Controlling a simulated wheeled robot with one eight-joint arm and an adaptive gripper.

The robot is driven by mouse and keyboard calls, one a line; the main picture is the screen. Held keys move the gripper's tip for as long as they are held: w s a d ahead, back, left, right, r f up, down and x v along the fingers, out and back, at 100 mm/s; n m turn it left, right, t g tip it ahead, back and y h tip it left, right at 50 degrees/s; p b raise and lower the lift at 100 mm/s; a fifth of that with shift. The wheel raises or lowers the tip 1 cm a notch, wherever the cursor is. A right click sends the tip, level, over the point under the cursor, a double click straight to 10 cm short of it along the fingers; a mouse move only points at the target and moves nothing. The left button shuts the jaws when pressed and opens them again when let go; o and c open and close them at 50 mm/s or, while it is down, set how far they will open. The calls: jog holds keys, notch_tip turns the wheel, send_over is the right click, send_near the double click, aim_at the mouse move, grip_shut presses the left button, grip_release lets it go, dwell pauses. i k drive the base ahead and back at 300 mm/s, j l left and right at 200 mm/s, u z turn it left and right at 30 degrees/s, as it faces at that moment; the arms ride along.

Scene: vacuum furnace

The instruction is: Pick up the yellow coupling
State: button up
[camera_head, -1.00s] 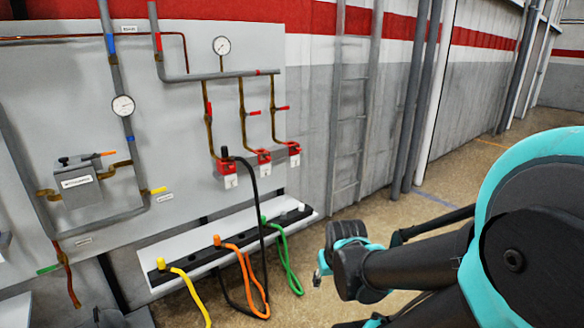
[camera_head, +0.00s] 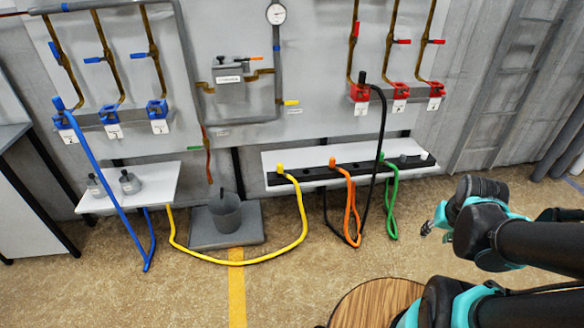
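The yellow coupling (camera_head: 280,168) is the upright end of a yellow hose (camera_head: 304,215). It stands at the left end of the black strip (camera_head: 317,178) on the white shelf (camera_head: 335,151). The hose drops from it, loops along the floor and rises toward the small left shelf. My gripper (camera_head: 430,228) is to the right of the coupling and well apart from it, beyond the green hose. The gripper is small and dark here, so its fingers cannot be made out.
An orange hose (camera_head: 350,205), a black hose (camera_head: 381,125) and a green hose (camera_head: 391,205) hang close to the right of the coupling. A grey bucket (camera_head: 226,213) stands on a grey base at left. A round wooden top (camera_head: 375,303) is in front.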

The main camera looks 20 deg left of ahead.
aim_at(279, 166)
jog(key=u, duration=2.15)
jog(key=z, duration=1.05)
jog(key=i+j+z, duration=0.15)
jog(key=j, duration=0.2)
jog(key=i+j+z, duration=0.15)
jog(key=j, duration=0.2)
jog(key=i+j+z, duration=0.1)
jog(key=j, duration=0.25)
jog(key=i+j+z, duration=0.15)
jog(key=j, duration=0.25)
jog(key=i+j+z, duration=0.15)
jog(key=j, duration=0.2)
